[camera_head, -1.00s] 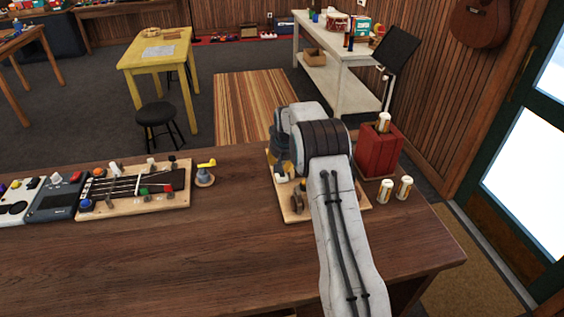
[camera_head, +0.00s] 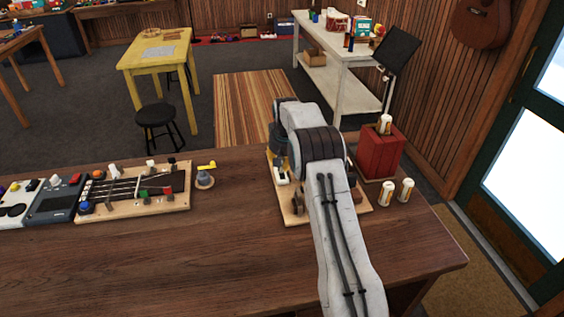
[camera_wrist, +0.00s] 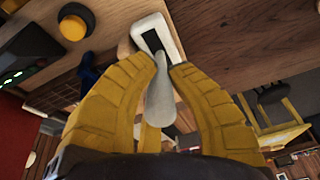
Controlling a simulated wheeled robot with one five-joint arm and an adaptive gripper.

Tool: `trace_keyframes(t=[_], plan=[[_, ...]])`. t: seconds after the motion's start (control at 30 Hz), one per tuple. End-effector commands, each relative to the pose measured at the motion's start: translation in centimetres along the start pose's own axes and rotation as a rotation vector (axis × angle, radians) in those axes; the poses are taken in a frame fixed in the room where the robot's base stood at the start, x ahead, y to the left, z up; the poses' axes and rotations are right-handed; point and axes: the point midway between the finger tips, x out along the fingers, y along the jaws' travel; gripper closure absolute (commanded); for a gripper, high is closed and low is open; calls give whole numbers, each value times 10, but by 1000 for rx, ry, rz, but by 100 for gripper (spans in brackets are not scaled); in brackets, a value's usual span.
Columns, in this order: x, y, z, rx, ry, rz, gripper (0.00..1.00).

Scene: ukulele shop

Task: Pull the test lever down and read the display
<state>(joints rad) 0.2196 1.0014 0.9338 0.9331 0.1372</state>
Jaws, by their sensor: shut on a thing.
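The test lever (camera_wrist: 160,95) is a pale, rounded handle rising from a dark slot in a white plate (camera_wrist: 168,27) in the wrist view. My gripper (camera_wrist: 162,68) has its yellow fingers on both sides of the lever, shut on it near the slot. In the head view my arm hides most of the gripper and lever; part of the white plate (camera_head: 282,175) shows on the wooden board (camera_head: 297,214). A dark unit with green lit marks, apparently the display (camera_wrist: 13,78), is cut off at the wrist view's left edge. Its marks are too small to read.
A red box (camera_head: 380,156) stands right of my arm with a battery (camera_head: 385,124) on top. Two more batteries (camera_head: 396,190) stand beside it. A fretboard rig (camera_head: 136,188) and a small yellow-handled device (camera_head: 205,177) are left. The front middle of the bench is clear.

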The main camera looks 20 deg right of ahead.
Motion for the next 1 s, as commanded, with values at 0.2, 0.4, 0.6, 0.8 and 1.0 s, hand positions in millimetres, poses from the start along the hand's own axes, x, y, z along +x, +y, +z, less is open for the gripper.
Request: trace_keyframes(t=[0.2, 0.4, 0.6, 0.8, 1.0], plan=[[1, 0, 1, 0, -15, 2, 100], [1, 0, 1, 1, -15, 2, 100], [0, 0, 1, 0, -15, 2, 65], [0, 0, 1, 0, -15, 2, 54], [-2, 0, 0, 0, -14, 2, 54]])
